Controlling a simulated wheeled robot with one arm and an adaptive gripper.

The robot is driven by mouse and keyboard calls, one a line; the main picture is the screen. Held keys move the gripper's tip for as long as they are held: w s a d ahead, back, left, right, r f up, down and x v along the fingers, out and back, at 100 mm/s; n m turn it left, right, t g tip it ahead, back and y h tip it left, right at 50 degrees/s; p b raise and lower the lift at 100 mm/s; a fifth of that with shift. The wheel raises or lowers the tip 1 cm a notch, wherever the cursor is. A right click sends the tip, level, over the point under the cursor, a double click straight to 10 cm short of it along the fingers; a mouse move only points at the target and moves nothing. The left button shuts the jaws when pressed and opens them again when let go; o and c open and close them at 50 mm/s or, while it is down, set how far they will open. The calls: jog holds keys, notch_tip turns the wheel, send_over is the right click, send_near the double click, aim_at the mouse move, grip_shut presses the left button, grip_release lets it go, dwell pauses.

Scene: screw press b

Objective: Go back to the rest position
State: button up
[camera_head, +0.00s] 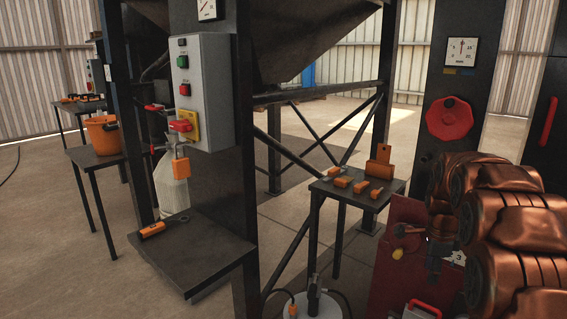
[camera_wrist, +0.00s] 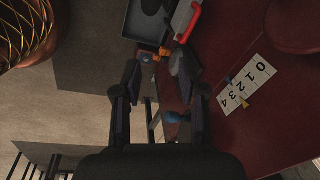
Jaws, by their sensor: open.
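My gripper (camera_wrist: 158,68) shows in the wrist view, its two dark fingers apart. A small orange piece (camera_wrist: 160,56) appears near the fingertips, and a blue knob-like part (camera_wrist: 174,117) shows between the fingers lower down. I cannot tell whether either touches a finger; no held object is clear. In the head view my large copper-coloured arm fills the lower right, and I cannot make out the fingers there.
A dark red panel (camera_wrist: 265,125) with a white number plate (camera_wrist: 246,86) lies close to the right finger. A grey tray (camera_wrist: 133,37) and red handle (camera_wrist: 188,22) are nearby. A small table (camera_head: 340,192) with orange blocks and a grey control box (camera_head: 205,95) stand left of my arm.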

jog(key=s+a+r+n+p, duration=0.3)
jog(key=s+a+r+p, duration=0.15)
jog(key=r, duration=0.25)
jog(key=s+a+r+n+p, duration=0.3)
jog(key=s+a+r+p, duration=0.15)
jog(key=s+r, duration=0.2)
jog(key=s+a+r+n+g+p, duration=0.1)
jog(key=s+a+r+n+p, duration=0.2)
jog(key=s, duration=0.6)
jog(key=s+a+r+n+g+p, duration=0.1)
jog(key=s+a+r+n+p, duration=0.3)
jog(key=s+r+n+p, duration=0.3)
jog(key=s+a+r+n+g+y+p, duration=0.1)
jog(key=s+a+r+n+p, duration=0.2)
jog(key=s+r+n+p, duration=0.2)
jog(key=s+r+p, duration=0.3)
jog(key=s+p, duration=0.3)
jog(key=s, duration=0.1)
jog(key=shift+a+r+n+p, duration=0.2)
jog(key=shift+a+n+p, duration=0.1)
jog(key=shift+p, duration=0.05)
